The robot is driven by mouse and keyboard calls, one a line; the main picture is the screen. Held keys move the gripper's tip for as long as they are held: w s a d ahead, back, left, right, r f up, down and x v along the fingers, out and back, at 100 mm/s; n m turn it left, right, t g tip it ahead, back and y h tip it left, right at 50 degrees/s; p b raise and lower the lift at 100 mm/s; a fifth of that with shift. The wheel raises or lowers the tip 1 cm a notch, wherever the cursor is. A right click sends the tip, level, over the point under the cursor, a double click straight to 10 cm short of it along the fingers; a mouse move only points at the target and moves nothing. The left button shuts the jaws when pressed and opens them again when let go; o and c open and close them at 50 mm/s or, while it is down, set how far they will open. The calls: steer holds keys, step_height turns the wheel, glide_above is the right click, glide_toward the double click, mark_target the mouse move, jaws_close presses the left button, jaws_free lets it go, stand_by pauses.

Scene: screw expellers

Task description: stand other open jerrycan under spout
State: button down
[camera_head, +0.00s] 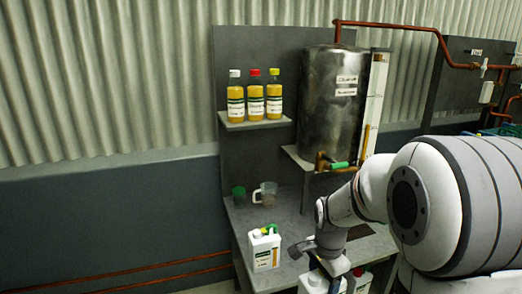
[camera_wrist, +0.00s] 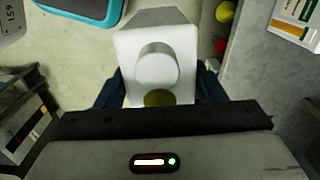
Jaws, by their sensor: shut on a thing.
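My gripper (camera_wrist: 158,98) is shut on a white jerrycan (camera_wrist: 158,40), which sits between the dark fingers in the wrist view. A round yellowish spot, perhaps its open mouth, shows near the gripper. In the head view my gripper (camera_head: 325,264) is low at the bench's front, with the white jerrycan (camera_head: 313,284) below it, cut by the frame edge. Another white labelled jerrycan (camera_head: 264,250) stands upright on the bench to the left. The spout (camera_head: 322,162), brass with a green handle, is on the steel tank, above and apart from the held jerrycan.
The steel tank (camera_head: 332,95) stands on a bracket. Three yellow bottles (camera_head: 255,95) stand on a shelf. A clear jug (camera_head: 267,192) and green cup (camera_head: 239,195) are at the bench's back. A white container (camera_head: 362,281) is right of my gripper. Yellow (camera_wrist: 225,12) and red (camera_wrist: 220,46) round things lie nearby.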

steer(key=w+f+n, duration=0.3)
steer(key=f+n, duration=0.3)
steer(key=f, duration=0.1)
steer(key=w+f+n, duration=0.4)
steer(key=f+n, duration=0.3)
steer(key=f, duration=0.1)
steer(key=shift+f, duration=0.3)
steer(key=shift+w, duration=0.1)
steer(key=shift+a, duration=0.3)
